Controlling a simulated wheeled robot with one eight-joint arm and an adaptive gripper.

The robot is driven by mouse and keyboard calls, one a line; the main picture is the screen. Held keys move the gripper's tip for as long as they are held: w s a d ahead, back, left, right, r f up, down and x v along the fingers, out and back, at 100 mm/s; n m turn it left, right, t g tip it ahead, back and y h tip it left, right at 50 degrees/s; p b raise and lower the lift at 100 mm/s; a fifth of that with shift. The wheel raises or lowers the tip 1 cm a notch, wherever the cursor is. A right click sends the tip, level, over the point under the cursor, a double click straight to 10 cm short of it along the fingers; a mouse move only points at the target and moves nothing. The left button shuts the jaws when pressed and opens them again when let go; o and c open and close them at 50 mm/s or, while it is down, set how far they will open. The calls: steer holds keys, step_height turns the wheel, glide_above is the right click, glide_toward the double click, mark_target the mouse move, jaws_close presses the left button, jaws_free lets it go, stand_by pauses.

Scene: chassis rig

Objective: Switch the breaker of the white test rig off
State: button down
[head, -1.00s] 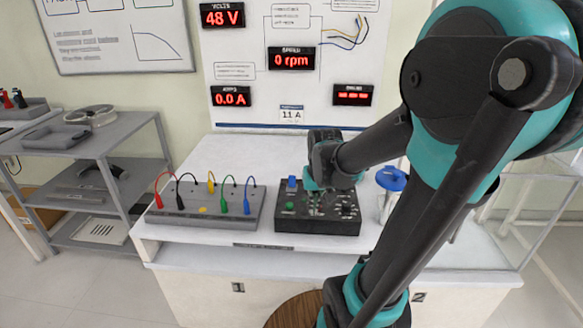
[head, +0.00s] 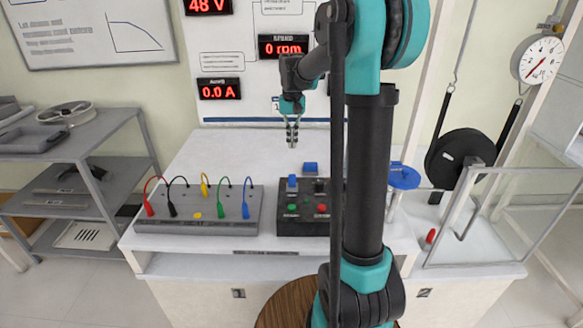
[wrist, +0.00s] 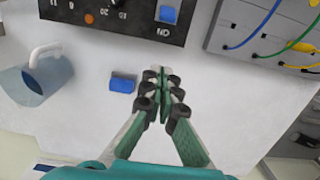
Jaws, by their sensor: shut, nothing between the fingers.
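The white test rig (head: 215,160) carries a black control box (head: 306,226) with a blue switch (head: 292,182), green and red buttons and a dial. In the wrist view the blue switch (wrist: 168,14) sits by an "ON" mark; its exact tilt is unclear. My gripper (head: 292,142) points down behind the box, shut and empty, apart from the switch. In the wrist view my gripper (wrist: 160,72) is over bare white top, just right of a small blue block (wrist: 123,83). That block also shows behind the box in the head view (head: 310,167). My arm hides the box's right side.
A grey terminal box (head: 190,222) with several coloured leads stands left of the control box. Displays read 48 V, 0 rpm (head: 285,46) and 0.0 A.

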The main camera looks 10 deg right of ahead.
mark_target(292, 180)
steer(key=shift+f, duration=0.15)
steer(key=shift+s+a+f, duration=0.15)
steer(key=shift+s+f, duration=0.6)
steer(key=shift+f, duration=0.6)
steer(key=shift+s+a+f, duration=0.15)
steer(key=shift+s+f, duration=0.55)
steer(key=shift+f, duration=0.65)
steer(key=shift+s+a+f, duration=0.15)
steer(key=shift+s+f, duration=0.6)
steer(key=shift+f, duration=0.6)
